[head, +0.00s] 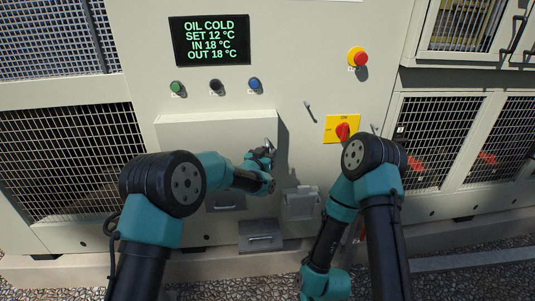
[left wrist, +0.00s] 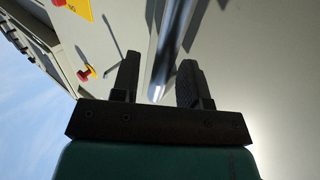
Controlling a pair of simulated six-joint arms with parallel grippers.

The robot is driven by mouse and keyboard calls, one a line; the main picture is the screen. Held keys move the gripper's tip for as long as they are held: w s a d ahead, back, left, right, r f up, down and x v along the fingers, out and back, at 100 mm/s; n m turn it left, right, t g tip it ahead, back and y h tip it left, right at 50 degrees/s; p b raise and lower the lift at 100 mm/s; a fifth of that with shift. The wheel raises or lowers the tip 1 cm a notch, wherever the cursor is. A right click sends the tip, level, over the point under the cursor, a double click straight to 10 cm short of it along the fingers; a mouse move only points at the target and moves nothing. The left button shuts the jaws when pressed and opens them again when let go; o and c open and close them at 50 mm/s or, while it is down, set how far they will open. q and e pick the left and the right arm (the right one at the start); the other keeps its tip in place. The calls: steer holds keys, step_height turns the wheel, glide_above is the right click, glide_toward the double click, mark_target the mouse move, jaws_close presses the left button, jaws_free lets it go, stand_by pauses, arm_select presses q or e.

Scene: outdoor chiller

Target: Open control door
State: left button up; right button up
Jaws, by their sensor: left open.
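The control door (head: 205,145) is a cream raised panel below the buttons on the chiller's front. A metal handle (head: 270,146) is at its right side, mostly hidden by my left gripper (head: 262,157). In the left wrist view the shiny handle bar (left wrist: 176,35) runs between the two dark fingers of my left gripper (left wrist: 156,75). The fingers are open, with a gap visible beside the bar. The door looks closed, but I cannot tell whether it is slightly ajar. My right arm hangs bent at the right, and its fingers are not visible.
Above the door are a black display (head: 210,39) and green (head: 177,87), black (head: 216,87) and blue (head: 254,84) buttons. To the right are a red emergency button (head: 357,57) and a red rotary switch on a yellow plate (head: 342,129). A grey box (head: 301,203) sits below.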

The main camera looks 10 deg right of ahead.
arm_select(q)
steer(key=shift+w+d, duration=0.1)
steer(key=shift+c, duration=0.2)
jaws_close()
stand_by(0.4)
